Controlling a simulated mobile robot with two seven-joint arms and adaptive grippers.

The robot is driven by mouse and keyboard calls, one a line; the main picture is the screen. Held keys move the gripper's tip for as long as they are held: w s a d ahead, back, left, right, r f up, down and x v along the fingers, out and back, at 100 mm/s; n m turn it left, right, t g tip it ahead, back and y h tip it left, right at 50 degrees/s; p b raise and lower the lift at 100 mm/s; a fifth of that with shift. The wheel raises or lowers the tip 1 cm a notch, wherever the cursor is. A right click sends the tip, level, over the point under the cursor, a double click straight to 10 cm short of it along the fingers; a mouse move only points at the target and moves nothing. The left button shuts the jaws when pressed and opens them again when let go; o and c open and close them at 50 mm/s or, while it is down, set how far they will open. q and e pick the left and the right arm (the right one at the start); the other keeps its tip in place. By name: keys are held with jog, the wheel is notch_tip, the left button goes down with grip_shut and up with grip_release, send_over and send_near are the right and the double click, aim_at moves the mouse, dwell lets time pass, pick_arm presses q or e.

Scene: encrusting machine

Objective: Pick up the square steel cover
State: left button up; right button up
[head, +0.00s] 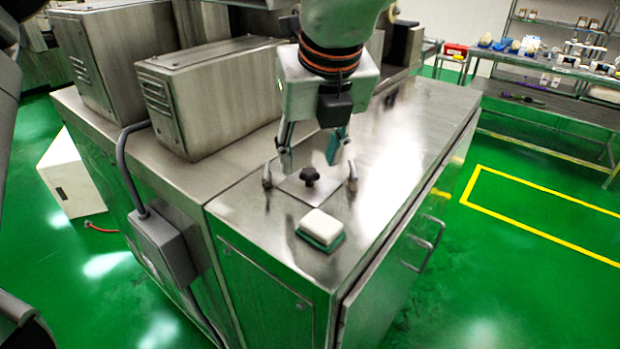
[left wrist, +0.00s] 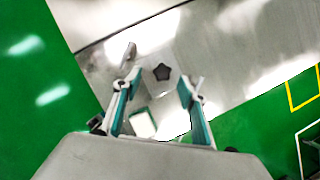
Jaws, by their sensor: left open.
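The square steel cover (head: 303,194) lies flat on the steel machine top, with a black star-shaped knob (head: 310,175) at its middle. The knob also shows in the left wrist view (left wrist: 162,72), between the fingertips. My left gripper (head: 309,161) points down above the cover, its two fingers spread on either side of the knob with nothing between them. The fingers are apart from the knob in the picture; their exact height over it is hard to tell. In the left wrist view the left gripper (left wrist: 158,84) is open too.
Short upright posts (head: 267,177) and (head: 352,177) stand at the cover's left and right. A white and green block (head: 320,227) lies in front of it. A steel housing (head: 210,95) rises at the left. The machine top (head: 420,110) is clear at the right.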

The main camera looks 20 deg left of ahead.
aim_at(310, 171)
pick_arm(q)
jog(key=x, duration=0.4)
jog(key=shift+w+d, duration=0.15)
jog(key=shift+w, duration=0.05)
grip_shut()
pick_arm(e)
jog(key=shift+w+r, duration=0.4)
jog(key=shift+r, duration=0.25)
